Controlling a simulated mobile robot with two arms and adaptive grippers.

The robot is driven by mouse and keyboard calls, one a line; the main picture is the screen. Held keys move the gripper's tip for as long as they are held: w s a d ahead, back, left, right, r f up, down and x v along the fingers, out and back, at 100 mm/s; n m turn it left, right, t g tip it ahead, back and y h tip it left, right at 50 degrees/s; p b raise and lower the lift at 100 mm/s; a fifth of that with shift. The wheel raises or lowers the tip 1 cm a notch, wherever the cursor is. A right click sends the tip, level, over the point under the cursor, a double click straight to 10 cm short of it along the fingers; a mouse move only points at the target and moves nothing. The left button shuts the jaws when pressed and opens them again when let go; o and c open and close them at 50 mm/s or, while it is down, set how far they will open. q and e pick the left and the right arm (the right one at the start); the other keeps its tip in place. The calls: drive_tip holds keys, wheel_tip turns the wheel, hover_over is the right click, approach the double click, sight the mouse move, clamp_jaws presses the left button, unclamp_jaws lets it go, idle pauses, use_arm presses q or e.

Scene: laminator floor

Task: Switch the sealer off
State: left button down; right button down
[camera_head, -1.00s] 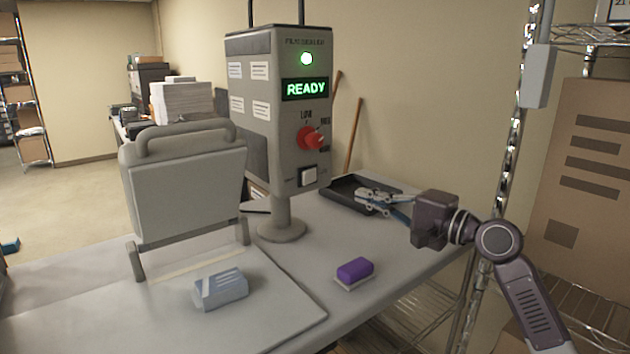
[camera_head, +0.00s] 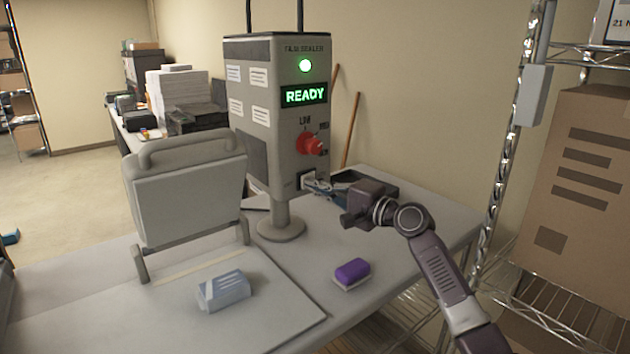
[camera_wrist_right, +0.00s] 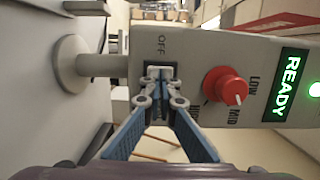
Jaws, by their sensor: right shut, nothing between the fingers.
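The film sealer (camera_head: 262,135) is a grey box on a post. Its display (camera_head: 304,94) reads READY in green and the round lamp (camera_head: 305,65) above glows green. A red knob (camera_head: 311,144) sits below the display. Under it is a pale switch (camera_head: 307,177), partly hidden by my right gripper (camera_head: 313,186). In the right wrist view the gripper (camera_wrist_right: 160,88) is shut and empty, its fingertips right at the switch (camera_wrist_right: 160,71), beside the OFF label (camera_wrist_right: 162,45). I cannot tell whether they touch it. My left gripper is out of view.
A black tray (camera_head: 378,185) lies behind my right gripper. A purple-topped block (camera_head: 352,271) and a pale blue wrapped pack (camera_head: 224,290) lie in front. A raised grey lid (camera_head: 190,190) stands left of the sealer. A wire rack (camera_head: 560,310) is at the right.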

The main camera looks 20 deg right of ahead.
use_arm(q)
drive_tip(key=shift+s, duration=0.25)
use_arm(e)
drive_tip(key=shift+w, duration=0.1)
drive_tip(key=shift+a, duration=0.1)
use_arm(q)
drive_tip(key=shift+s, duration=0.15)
use_arm(e)
drive_tip(key=shift+w+a+r, duration=0.1)
drive_tip(key=shift+a+r, duration=0.05)
drive_tip(key=shift+a, duration=0.35)
